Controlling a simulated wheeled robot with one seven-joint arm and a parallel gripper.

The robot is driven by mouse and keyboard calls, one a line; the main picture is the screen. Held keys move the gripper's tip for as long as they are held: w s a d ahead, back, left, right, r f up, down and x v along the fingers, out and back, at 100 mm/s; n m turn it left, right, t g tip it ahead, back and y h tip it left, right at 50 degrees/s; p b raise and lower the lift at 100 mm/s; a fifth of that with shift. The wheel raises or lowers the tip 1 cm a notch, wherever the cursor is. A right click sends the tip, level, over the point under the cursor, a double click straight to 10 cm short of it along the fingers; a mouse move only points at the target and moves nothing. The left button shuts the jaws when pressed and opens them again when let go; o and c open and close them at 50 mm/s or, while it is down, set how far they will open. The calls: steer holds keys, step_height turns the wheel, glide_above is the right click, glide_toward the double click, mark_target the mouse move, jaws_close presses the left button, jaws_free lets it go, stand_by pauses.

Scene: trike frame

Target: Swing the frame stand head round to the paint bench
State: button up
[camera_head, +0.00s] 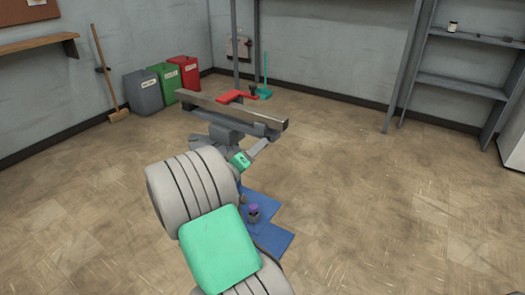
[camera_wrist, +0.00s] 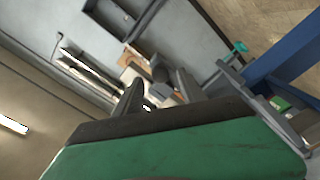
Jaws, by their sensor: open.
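The frame stand head is a long grey beam (camera_head: 205,104) on a darker grey mount (camera_head: 226,134), beyond my arm in the head view. A red part (camera_head: 237,97) sits across the beam. The stand's lower part is mostly hidden by my arm. In the wrist view my gripper (camera_wrist: 160,90) has its two dark fingers apart, with nothing seen between them. In the head view my arm's large pale links hide much of the hand, so I cannot tell whether the fingers touch the stand. I cannot make out the paint bench with certainty.
Grey (camera_head: 144,92), green (camera_head: 164,83) and red (camera_head: 184,72) bins and a broom (camera_head: 103,70) stand at the back left. Shelving (camera_head: 460,83) is at the right. The floor at centre right is clear.

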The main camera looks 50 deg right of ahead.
steer(key=d, duration=0.4)
steer(key=shift+w, duration=0.25)
jaws_close()
stand_by(1.1)
